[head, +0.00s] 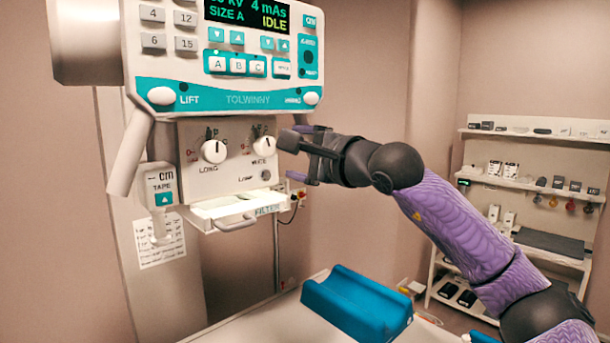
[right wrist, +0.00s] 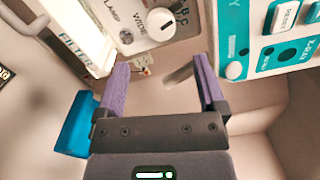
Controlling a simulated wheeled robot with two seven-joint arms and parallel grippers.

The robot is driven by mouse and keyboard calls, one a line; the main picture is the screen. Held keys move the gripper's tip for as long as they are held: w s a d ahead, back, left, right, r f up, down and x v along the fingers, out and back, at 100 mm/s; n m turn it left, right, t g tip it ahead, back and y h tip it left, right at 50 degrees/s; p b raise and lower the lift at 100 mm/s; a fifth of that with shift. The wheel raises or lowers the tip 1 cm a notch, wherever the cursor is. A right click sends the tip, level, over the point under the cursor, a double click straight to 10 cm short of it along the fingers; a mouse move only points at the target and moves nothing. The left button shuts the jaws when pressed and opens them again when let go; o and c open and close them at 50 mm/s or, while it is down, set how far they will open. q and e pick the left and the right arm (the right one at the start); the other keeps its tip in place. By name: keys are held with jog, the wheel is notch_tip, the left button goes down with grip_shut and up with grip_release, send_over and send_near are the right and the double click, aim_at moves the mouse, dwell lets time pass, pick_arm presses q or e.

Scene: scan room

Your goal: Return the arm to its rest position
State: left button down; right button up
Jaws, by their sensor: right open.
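My right arm (head: 455,220), purple with dark joints, comes in from the lower right and reaches up and left. My right gripper (head: 298,153) is open and empty, in front of the right edge of the X-ray unit's lower panel (head: 232,160). In the right wrist view the two purple fingers of the right gripper (right wrist: 159,67) are spread with nothing between them. They point towards the unit's underside, near a white knob (right wrist: 160,20). Whether the gripper touches the panel cannot be told. My left gripper is not in view.
The control console (head: 225,65) hangs above the panel, with a white handle (head: 130,155) at left. A lit filter tray (head: 235,205) sticks out below. A blue cradle cushion (head: 357,302) lies on the pale table (head: 260,325). Shelves (head: 530,135) stand at right; space between looks free.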

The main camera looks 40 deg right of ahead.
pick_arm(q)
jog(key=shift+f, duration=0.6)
pick_arm(e)
jog(key=shift+s, duration=1.05)
